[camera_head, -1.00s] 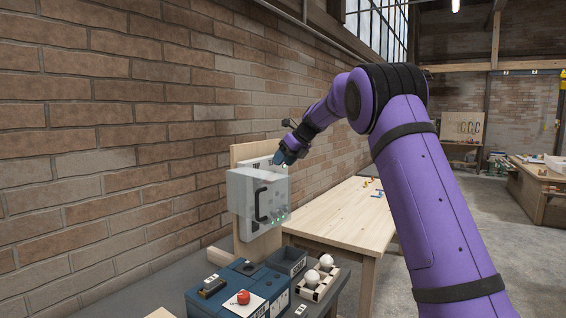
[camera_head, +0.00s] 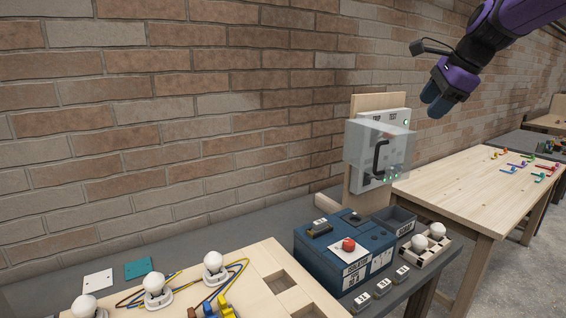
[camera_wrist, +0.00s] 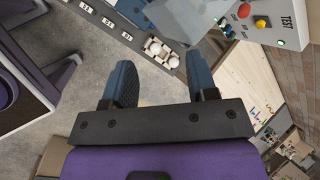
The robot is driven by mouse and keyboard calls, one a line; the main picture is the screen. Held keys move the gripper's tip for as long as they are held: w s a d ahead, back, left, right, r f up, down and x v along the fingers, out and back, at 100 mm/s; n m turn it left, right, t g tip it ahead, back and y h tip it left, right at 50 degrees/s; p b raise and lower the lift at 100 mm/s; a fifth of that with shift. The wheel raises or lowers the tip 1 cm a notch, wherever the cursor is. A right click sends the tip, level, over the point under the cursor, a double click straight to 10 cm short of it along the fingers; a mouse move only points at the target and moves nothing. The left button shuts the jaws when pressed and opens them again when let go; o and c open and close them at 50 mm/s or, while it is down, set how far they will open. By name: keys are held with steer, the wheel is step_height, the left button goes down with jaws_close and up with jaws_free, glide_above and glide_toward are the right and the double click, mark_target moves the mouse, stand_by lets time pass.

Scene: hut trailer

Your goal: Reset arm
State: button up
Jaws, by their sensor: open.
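My purple arm comes in from the top right of the head view. My gripper (camera_head: 437,98) hangs in the air to the right of and above the grey box with a clear cover. In the wrist view my gripper (camera_wrist: 160,84) has its two blue fingers wide apart with nothing between them. The box (camera_head: 379,152) stands on a wooden backboard (camera_head: 368,205) and has a black handle and green lights. Part of its face, marked TEST (camera_wrist: 283,28), shows at the top right of the wrist view.
A blue case (camera_head: 343,252) with a red button sits on the grey bench. A holder with white bulbs (camera_head: 429,240) is beside it. A wooden board with bulbs and wires (camera_head: 255,290) is at front left. A pale wooden table (camera_head: 468,195) with small coloured parts stands right.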

steer(key=s+a+f+n+h, duration=0.1)
steer(key=s+f+n, duration=0.2)
steer(key=s+n, duration=0.3)
steer(key=s+a+f+n+h, duration=0.1)
steer(key=s+f+n, duration=0.3)
steer(key=s, duration=1.1)
steer(key=s+a+f+n+h, duration=0.1)
steer(key=s+f+n, duration=0.2)
steer(key=s+n, duration=0.5)
steer(key=s, duration=0.3)
steer(key=shift+s+f+n, duration=0.15)
steer(key=shift+f+n, duration=0.25)
